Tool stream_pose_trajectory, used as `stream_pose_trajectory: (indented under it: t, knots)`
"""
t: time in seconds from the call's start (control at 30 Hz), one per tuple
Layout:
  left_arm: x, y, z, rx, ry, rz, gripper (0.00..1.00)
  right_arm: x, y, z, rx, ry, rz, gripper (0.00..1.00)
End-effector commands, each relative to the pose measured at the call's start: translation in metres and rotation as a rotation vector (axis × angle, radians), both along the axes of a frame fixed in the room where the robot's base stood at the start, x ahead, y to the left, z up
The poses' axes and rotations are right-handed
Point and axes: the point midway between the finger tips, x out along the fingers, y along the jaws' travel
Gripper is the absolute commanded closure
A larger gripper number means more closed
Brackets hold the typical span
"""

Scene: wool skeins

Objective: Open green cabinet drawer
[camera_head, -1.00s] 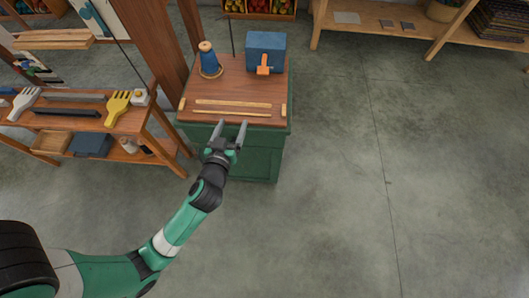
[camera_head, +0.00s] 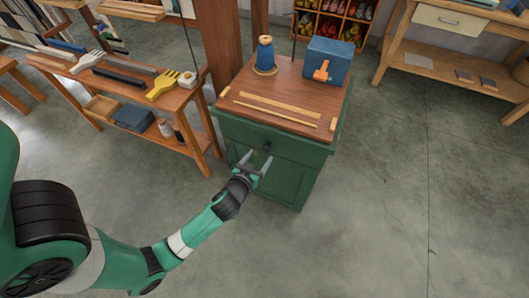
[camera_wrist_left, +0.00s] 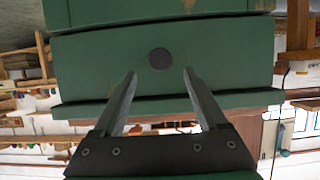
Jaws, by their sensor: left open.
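The green cabinet (camera_head: 297,180) has a brown wooden top and stands centre right in the head view. Its upper drawer front (camera_head: 300,147) looks closed, flush with the body. A small dark round knob (camera_head: 266,147) sits on the drawer front. In the left wrist view the knob (camera_wrist_left: 159,58) shows just beyond the fingertips, midway between them. My left gripper (camera_head: 259,160) is open and empty in front of the drawer, its fingers pointing at it. In the left wrist view its fingers (camera_wrist_left: 159,73) stand on either side of the knob, not closed on it. My right gripper is not in view.
On the cabinet top are a blue thread cone (camera_head: 265,55), a blue box (camera_head: 328,63) with an orange part, and wooden strips. A wooden bench (camera_head: 150,95) with brushes stands close on the left. The floor right of the cabinet is clear.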

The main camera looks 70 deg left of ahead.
Motion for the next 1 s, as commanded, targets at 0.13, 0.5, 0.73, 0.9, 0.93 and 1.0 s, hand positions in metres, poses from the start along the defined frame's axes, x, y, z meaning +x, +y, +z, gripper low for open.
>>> stream_pose_trajectory:
  t: [0.13, 0.5, 0.73, 0.9, 0.93, 1.0]
  knots:
    - [0.021, 0.021, -0.015, 0.001, -0.002, 0.003, 0.25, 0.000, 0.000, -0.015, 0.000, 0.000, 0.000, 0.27]
    - [0.037, 0.036, -0.021, 0.000, 0.000, -0.001, 0.25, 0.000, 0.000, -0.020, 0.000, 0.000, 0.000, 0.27]
    - [0.037, 0.035, -0.021, 0.000, 0.000, -0.001, 0.48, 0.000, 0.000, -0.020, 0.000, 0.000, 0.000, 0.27]
    - [0.037, 0.035, -0.021, 0.000, 0.000, -0.001, 0.79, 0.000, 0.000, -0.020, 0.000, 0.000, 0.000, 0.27]
    - [0.037, 0.035, -0.021, 0.000, 0.000, -0.001, 0.84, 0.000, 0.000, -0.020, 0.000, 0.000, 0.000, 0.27]
    - [0.037, 0.035, -0.021, 0.000, 0.000, -0.001, 0.97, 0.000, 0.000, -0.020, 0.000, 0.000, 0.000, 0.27]
